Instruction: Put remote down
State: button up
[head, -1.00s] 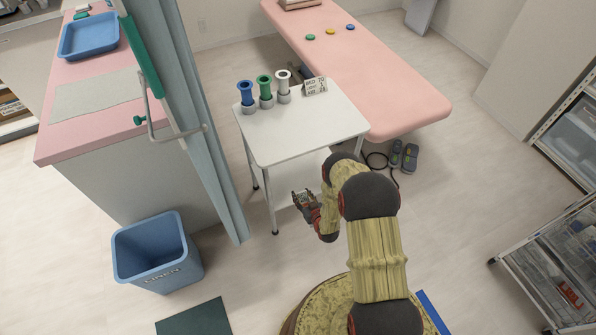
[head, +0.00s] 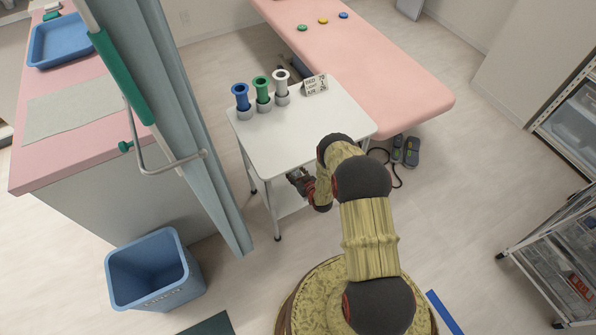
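My gripper (head: 297,177) is at the near edge of the white cart, below the level of its top and beside the lower shelf (head: 288,202). It is small and partly dark, and the cart top and my wrist crowd it. I cannot tell whether its fingers are open or shut, or whether a remote is between them. No remote shows clearly elsewhere. The white cart top (head: 290,145) is mostly bare at its middle and front. A grey two-part device with a black cord (head: 405,150) lies on the floor right of the cart; it looks like a foot control.
Blue, green and white cylinders (head: 262,92) and a small calendar-like card (head: 314,84) stand at the cart's back. A pink couch (head: 385,70) is behind it. A curtain (head: 190,110) and blue bin (head: 150,270) are left; a drawer trolley (head: 560,255) is right.

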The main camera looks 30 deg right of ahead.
jog(key=w+d+f+b, duration=0.1)
jog(key=f, duration=0.1)
jog(key=w+d+f+b, duration=0.1)
jog(key=w+d+f, duration=0.1)
jog(key=w+d+f+b, duration=0.1)
jog(key=w+f, duration=0.1)
jog(key=shift+w+d+f+b, duration=0.1)
jog(key=shift+w+d+b, duration=0.1)
jog(key=shift+d+b, duration=0.15)
jog(key=shift+w+d+f+b, duration=0.3)
jog(key=shift+w+f+b, duration=0.1)
jog(key=shift+f, duration=0.1)
jog(key=f, duration=0.1)
jog(key=f+b, duration=0.1)
jog(key=f, duration=0.1)
jog(key=shift+w+d+f, duration=0.1)
jog(key=shift+w+f, duration=0.1)
jog(key=shift+f, duration=0.05)
jog(key=shift+r, duration=0.1)
jog(key=o, duration=1.3)
jog(key=shift+c, duration=0.2)
